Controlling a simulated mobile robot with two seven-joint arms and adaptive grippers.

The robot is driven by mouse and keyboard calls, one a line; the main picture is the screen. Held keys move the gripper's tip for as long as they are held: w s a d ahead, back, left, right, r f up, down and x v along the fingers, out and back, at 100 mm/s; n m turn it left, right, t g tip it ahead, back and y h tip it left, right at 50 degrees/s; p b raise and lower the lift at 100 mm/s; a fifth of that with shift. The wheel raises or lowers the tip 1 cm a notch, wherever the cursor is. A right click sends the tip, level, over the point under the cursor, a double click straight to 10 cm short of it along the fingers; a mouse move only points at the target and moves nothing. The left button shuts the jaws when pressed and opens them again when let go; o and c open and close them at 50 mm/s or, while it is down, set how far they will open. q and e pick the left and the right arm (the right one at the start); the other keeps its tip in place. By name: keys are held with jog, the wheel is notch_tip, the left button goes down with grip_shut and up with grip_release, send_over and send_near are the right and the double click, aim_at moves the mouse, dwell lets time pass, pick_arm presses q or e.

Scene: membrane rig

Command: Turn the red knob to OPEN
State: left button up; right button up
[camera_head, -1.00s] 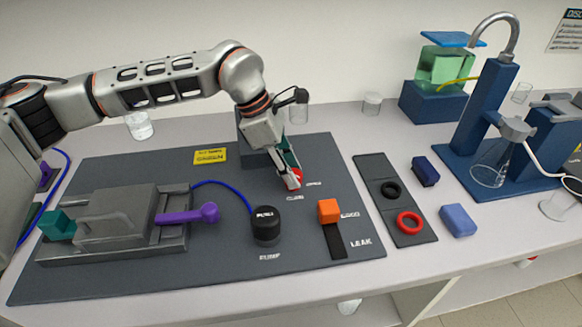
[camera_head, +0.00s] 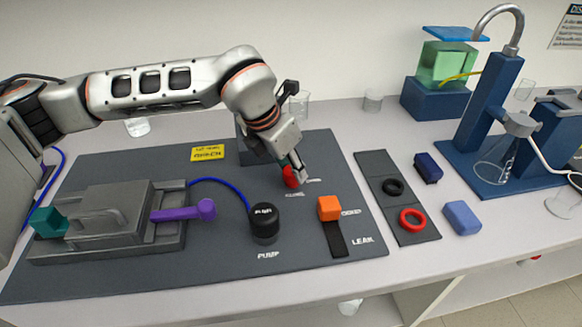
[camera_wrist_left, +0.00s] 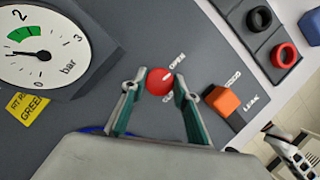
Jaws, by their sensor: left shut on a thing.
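The red knob (camera_head: 290,177) stands on the dark grey panel (camera_head: 110,165), with small white labels beside it. My left gripper (camera_head: 297,175) is on the knob from above and partly hides it. In the left wrist view the red knob (camera_wrist_left: 160,81) sits between the two fingertips (camera_wrist_left: 155,84), which are closed on its sides. The OPEN label (camera_wrist_left: 177,61) is readable there at the knob's upper right. The other label by the knob is partly covered by a finger.
A gauge (camera_wrist_left: 42,50) stands behind the knob, its needle low. Nearby on the panel are a black PUMP knob (camera_head: 264,222), an orange block (camera_head: 329,207) and a purple lever (camera_head: 183,212). A strip with black and red rings (camera_head: 411,219) lies to the right.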

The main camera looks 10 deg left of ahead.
pick_arm(q)
jog(key=shift+n+y, duration=0.3)
jog(key=shift+n, duration=0.2)
jog(key=o, duration=1.1)
jog(key=v, duration=1.2)
jog(key=shift+s+a+f, duration=0.1)
